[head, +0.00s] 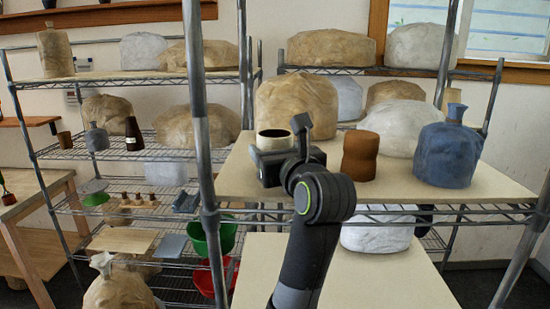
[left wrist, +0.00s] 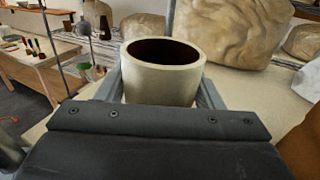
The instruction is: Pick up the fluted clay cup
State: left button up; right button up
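A pale cream cup (head: 273,139) with a dark inside stands upright near the left end of the light shelf board. In the left wrist view the same cup (left wrist: 162,80) fills the middle and looks smooth-sided; I see no clear flutes. My left gripper (head: 275,160) is at the cup's near side. In the wrist view its two fingers (left wrist: 162,95) lie one on each side of the cup, very close to its wall. I cannot tell whether they touch or grip it. A brown, waisted clay pot (head: 360,156) stands just right of the gripper. My right gripper is not in view.
A blue bottle-like vessel (head: 448,150) stands at the right of the board (head: 490,186). Large wrapped tan and white lumps (head: 296,105) stand behind the cup. A metal rack post (head: 200,120) rises close on the left. The board's front has bare room.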

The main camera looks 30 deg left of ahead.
aim_at(282, 140)
pick_arm(q)
jog(key=c, duration=0.5)
jog(key=shift+r, duration=0.15)
jog(key=shift+r+b, duration=0.7)
jog(key=shift+r, duration=0.15)
jog(key=shift+s+d+r+b, duration=0.15)
jog(key=shift+d+r+b, duration=0.15)
jog(key=shift+r+b, duration=0.35)
jog(key=shift+b+v, duration=5.5)
jog(key=shift+v, duration=3.1)
